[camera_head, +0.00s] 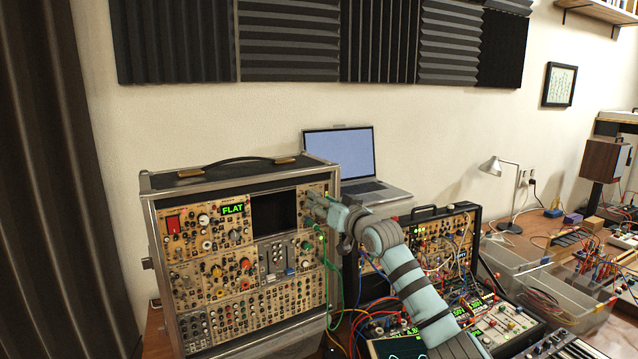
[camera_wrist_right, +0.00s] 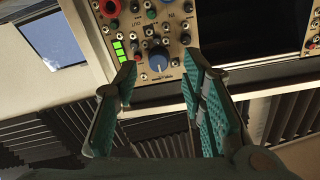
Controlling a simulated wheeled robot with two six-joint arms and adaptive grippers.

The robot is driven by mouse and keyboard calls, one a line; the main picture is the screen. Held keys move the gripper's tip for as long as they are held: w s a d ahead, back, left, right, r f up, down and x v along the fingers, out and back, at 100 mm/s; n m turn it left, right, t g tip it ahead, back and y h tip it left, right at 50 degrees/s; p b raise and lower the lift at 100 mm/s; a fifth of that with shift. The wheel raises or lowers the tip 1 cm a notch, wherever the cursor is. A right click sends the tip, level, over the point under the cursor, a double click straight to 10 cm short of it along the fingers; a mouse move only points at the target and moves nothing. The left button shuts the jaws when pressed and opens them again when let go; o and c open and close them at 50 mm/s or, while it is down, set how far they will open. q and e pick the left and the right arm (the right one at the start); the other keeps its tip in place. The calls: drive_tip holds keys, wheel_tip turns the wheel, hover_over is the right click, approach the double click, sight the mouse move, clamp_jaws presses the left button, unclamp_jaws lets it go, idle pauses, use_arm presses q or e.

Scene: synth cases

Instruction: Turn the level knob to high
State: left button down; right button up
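I cannot read a "level" label. In the head view my right gripper (camera_head: 314,206) is at the upper right module of the synth case (camera_head: 148,215) and hides the knob. My left gripper is not in view.
A dark empty bay (camera_head: 273,214) lies left of the gripper. A laptop (camera_head: 340,155) stands behind the case. Green cables (camera_head: 331,285) hang beside its right side. A second synth case (camera_head: 440,225) and a clear bin (camera_head: 575,300) stand farther right.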

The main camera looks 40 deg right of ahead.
drive_tip(key=shift+w+d, duration=0.2)
drive_tip(key=shift+w, duration=0.75)
drive_tip(key=shift+d, duration=0.1)
drive_tip(key=shift+c, duration=0.6)
clamp_jaws()
